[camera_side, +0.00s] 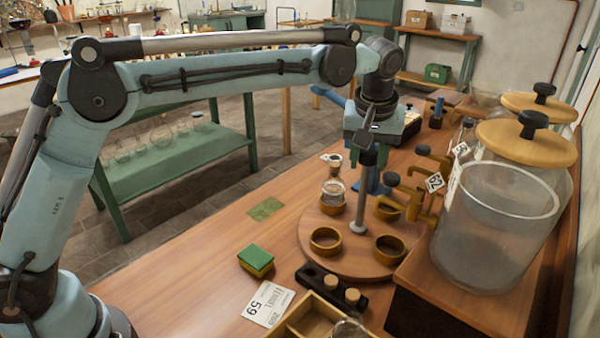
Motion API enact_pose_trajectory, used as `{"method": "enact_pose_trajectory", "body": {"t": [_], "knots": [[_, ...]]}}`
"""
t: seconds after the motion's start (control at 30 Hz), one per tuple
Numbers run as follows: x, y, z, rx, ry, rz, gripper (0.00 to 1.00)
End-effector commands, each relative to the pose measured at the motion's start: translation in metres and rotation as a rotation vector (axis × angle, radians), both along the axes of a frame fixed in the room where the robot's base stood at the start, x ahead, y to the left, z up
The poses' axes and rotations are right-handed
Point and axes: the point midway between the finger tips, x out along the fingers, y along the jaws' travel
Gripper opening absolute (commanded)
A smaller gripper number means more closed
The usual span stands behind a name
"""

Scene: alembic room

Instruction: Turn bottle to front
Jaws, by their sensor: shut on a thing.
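A round wooden turntable (325,248) stands on the bench with several ring-shaped holders on it. A small glass bottle (334,190) with a stopper sits upright in the holder at the turntable's left rear. The holders at the front left (325,240) and front right (388,249) are empty. A grey post (361,205) with a dark top rises from the turntable. My gripper (369,150) points down over the turntable and is shut on the top of this post. The fingers are partly hidden, so their exact contact is unclear.
Large glass jars (495,235) stand on a raised wooden box at the right, close to the turntable. A green-and-yellow sponge (256,260), a paper card (268,303), a dark rack (330,287) and a wooden tray (305,322) lie in front.

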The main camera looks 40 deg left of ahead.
Motion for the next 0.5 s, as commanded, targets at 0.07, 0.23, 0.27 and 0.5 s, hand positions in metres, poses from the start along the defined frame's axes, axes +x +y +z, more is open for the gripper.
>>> {"method": "enact_pose_trajectory", "body": {"t": [0.07,0.23,0.27,0.5], "knots": [[-0.001,0.0033,0.0001,0.007,0.008,0.043,0.1],[-0.0005,0.0037,0.0,0.008,0.007,0.241,0.1],[-0.0004,0.0039,0.0002,0.009,0.006,0.279,0.1],[-0.0007,0.0044,0.0005,0.008,0.006,0.509,0.07]]}}
